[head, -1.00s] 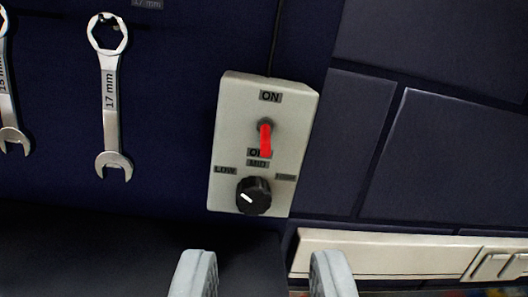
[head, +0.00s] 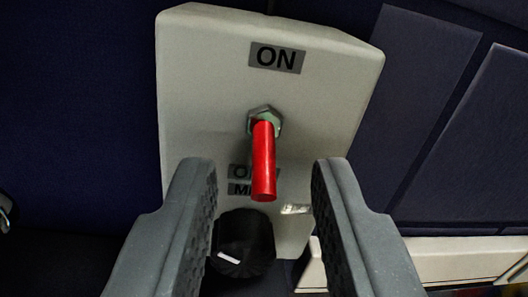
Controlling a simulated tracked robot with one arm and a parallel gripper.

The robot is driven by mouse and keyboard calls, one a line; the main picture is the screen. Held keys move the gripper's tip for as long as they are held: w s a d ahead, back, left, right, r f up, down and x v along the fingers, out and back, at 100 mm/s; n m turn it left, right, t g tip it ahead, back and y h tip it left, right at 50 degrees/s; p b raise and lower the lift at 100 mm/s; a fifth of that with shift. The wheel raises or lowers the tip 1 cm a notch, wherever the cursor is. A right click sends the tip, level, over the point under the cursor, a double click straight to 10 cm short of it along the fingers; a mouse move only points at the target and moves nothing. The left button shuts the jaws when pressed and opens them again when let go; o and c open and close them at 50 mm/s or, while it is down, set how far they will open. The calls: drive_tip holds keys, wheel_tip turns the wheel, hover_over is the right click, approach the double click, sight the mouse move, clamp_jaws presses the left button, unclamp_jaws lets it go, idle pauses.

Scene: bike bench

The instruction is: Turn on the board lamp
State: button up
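A pale switch box (head: 215,75) fills the middle of the head view on a dark board. Its red toggle lever (head: 263,165) points down from a metal nut, toward the partly hidden lower label and away from the ON label (head: 277,57) above. A black knob (head: 243,245) with a white mark sits below the lever. My gripper (head: 264,178) is open, one grey finger to the left of the lever and one to the right. Neither finger appears to touch the lever. The fingers hide the lower sides of the box. I see no lamp.
A pale strip (head: 450,260) runs along the lower right below dark panels (head: 420,100). A bit of a wrench (head: 4,212) shows at the left edge. The dark board left of the box is bare.

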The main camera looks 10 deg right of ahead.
drive_tip(key=shift+w+r, duration=0.1)
drive_tip(key=shift+w, duration=0.15)
